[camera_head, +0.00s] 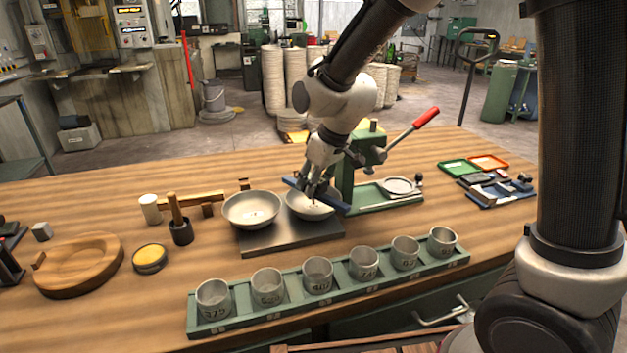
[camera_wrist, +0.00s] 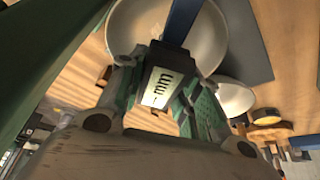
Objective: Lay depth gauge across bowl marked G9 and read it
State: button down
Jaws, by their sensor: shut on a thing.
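The depth gauge is a blue bar (camera_head: 339,207) with a boxy head. My gripper (camera_head: 314,186) is shut on it. The bar spans over the right one of two shallow metal bowls (camera_head: 305,212); I cannot tell whether it touches the rim. In the wrist view the blue bar (camera_wrist: 182,20) runs over that bowl (camera_wrist: 212,45), and the gauge's pale label (camera_wrist: 160,88) shows "mm" between my fingers (camera_wrist: 155,85). No depth reading is legible. The left bowl (camera_head: 251,210) stands beside it. I cannot read a G9 mark on either bowl.
Both bowls stand on a dark plate (camera_head: 290,240). A green lever press (camera_head: 362,165) with a red handle stands close behind. A green rack (camera_head: 340,296) with several numbered metal cups lies in front. A wooden ring dish (camera_head: 78,262) and a mallet (camera_head: 179,222) are left.

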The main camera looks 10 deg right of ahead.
jog(key=shift+f, duration=0.25)
dwell(0.4)
jog(key=c, duration=0.9)
grip_release()
jog(key=shift+r, duration=0.1)
jog(key=v, duration=1.1)
jog(key=shift+s+d+r, duration=0.1)
jog(key=shift+r, duration=0.25)
